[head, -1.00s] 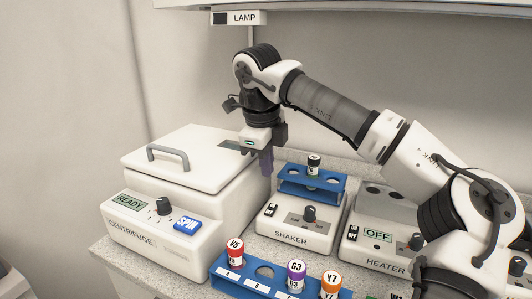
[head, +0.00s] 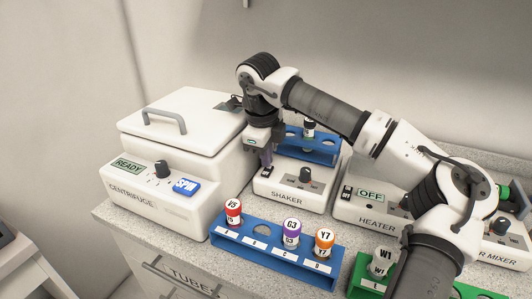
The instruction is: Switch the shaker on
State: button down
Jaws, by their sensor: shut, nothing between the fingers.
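The shaker (head: 290,199) is a white box with a dark knob (head: 305,175) and a small black-and-white rocker switch (head: 267,171) at the left of its sloped front. A blue rack (head: 322,153) on top holds one black-capped vial (head: 309,127). My gripper (head: 266,163) is shut and empty and points down, with its purple-grey fingertips just above the rocker switch. I cannot tell whether they touch it. The fingertips hide part of the switch area, and the switch's position is too small to read.
The centrifuge (head: 180,150), reading READY, stands close on the left. The heater (head: 372,215), reading OFF, stands on the right under my arm. In front, a blue rack (head: 270,263) holds several capped vials, and a green rack (head: 362,277) holds a white-capped vial.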

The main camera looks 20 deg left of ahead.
jog(key=shift+w+f, duration=0.1)
jog(key=shift+f, duration=0.1)
jog(key=shift+s+r, duration=0.25)
jog(key=shift+s, duration=0.55)
jog(key=shift+r, duration=0.5)
notch_tip(320, 180, up, 13)
jog(key=w+p, duration=0.1)
jog(key=w, duration=0.1)
jog(key=shift+w+f, duration=0.15)
jog(key=shift+w, duration=0.2)
